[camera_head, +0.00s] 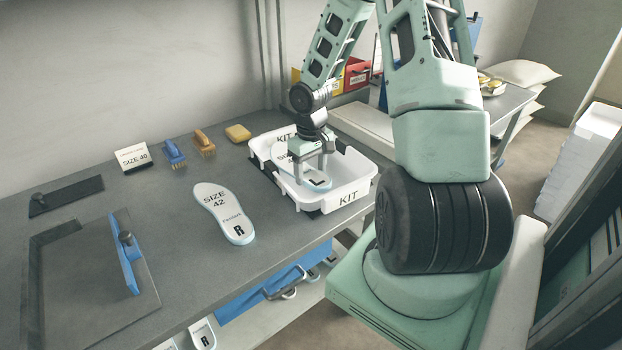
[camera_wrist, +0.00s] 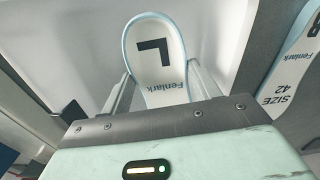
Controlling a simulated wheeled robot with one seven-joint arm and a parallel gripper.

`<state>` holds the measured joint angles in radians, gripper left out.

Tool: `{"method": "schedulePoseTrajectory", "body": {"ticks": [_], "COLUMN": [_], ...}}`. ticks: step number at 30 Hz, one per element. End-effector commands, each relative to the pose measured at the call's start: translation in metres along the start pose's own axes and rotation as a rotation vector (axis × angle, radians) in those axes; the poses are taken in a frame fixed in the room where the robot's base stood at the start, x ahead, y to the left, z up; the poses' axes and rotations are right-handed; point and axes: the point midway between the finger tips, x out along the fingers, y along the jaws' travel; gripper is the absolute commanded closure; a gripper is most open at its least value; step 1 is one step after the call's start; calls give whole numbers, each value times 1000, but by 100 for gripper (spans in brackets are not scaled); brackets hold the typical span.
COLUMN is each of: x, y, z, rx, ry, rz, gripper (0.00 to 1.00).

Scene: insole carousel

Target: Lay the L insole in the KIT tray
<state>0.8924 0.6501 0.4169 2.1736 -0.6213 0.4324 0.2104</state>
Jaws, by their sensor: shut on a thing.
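The L insole (camera_head: 320,184), white with a pale blue edge, is inside the tray's outline. My gripper (camera_head: 311,172) points down over the tray, shut on the L insole. The wrist view shows the insole's heel end (camera_wrist: 155,55), marked L and Fenlark, between the two fingers (camera_wrist: 161,82); its other end is hidden by my gripper there. I cannot tell whether the insole touches the tray floor. The R insole (camera_head: 222,212), SIZE 42, lies flat on the bench left of the tray.
A SIZE 40 card (camera_head: 134,158), a blue brush (camera_head: 174,154), a tan brush (camera_head: 203,143) and a yellow sponge (camera_head: 238,133) stand along the bench's back. A blue handled bar (camera_head: 128,264) sits on a dark panel at front left. Red and yellow bins (camera_head: 356,75) are behind the tray.

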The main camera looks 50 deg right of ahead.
Motion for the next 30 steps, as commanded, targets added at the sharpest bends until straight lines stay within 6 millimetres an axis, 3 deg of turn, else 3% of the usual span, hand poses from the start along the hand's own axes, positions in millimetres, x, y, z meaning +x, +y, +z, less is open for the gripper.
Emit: {"method": "schedulePoseTrajectory", "body": {"ticks": [6,17,18,20,30], "x": [29,33,33,32,28], "y": [-1,0,0,0,0], "z": [0,0,0,0,0], "rx": [-2,-1,0,0,0], "ry": [-3,-1,-1,-1,-1], "rz": [-1,0,0,-1,0], "gripper": [61,61,33,17,17]}}
